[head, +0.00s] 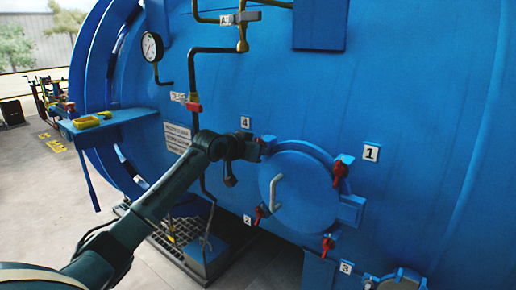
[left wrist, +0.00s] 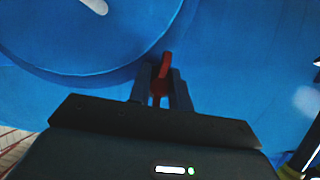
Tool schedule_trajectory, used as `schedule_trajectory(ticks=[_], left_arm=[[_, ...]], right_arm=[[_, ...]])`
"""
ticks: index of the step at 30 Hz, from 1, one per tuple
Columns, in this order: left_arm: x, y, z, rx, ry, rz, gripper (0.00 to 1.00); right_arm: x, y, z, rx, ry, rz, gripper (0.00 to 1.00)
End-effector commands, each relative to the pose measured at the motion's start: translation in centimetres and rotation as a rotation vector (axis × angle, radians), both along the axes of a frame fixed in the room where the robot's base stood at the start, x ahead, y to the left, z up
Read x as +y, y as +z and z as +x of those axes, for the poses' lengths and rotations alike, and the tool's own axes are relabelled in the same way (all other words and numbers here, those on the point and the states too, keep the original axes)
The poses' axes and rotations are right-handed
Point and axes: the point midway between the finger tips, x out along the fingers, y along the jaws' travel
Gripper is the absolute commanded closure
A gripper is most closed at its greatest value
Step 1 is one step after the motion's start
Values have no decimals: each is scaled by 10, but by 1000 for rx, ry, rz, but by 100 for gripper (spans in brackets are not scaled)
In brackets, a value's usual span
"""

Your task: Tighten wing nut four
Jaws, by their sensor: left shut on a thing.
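Wing nut four is red and shows between my left gripper's fingers in the left wrist view (left wrist: 164,66). It sits beside the round blue hatch cover (head: 305,200), below the label "4" (head: 245,122). In the head view my left gripper (head: 258,148) reaches in from the left and largely hides this nut. The left wrist view shows both fingers of the left gripper (left wrist: 160,92) shut on the red nut, one on each side. My right gripper is in neither view.
Other red wing nuts sit around the hatch by labels "1" (head: 371,152), "2" (head: 247,220) and "3" (head: 346,267). A pale handle (head: 274,192) sticks out of the cover. Pipes with a red valve (head: 193,107) run above my arm. A blue shelf (head: 125,117) is at left.

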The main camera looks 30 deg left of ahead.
Motion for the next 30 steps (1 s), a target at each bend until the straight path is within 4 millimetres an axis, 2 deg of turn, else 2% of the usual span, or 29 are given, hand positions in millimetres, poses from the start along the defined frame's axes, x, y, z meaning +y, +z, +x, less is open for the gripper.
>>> schedule_trajectory(ticks=[11, 12, 19, 30], left_arm=[[0, 0, 0, -1, 0, 5, 100], [0, 0, 0, -1, 0, 5, 78], [0, 0, 0, -1, 0, 4, 59], [0, 1, 0, -1, 0, 3, 58]], right_arm=[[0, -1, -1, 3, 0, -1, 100], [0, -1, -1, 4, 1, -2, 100], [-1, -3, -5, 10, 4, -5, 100], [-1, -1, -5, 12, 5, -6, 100]])
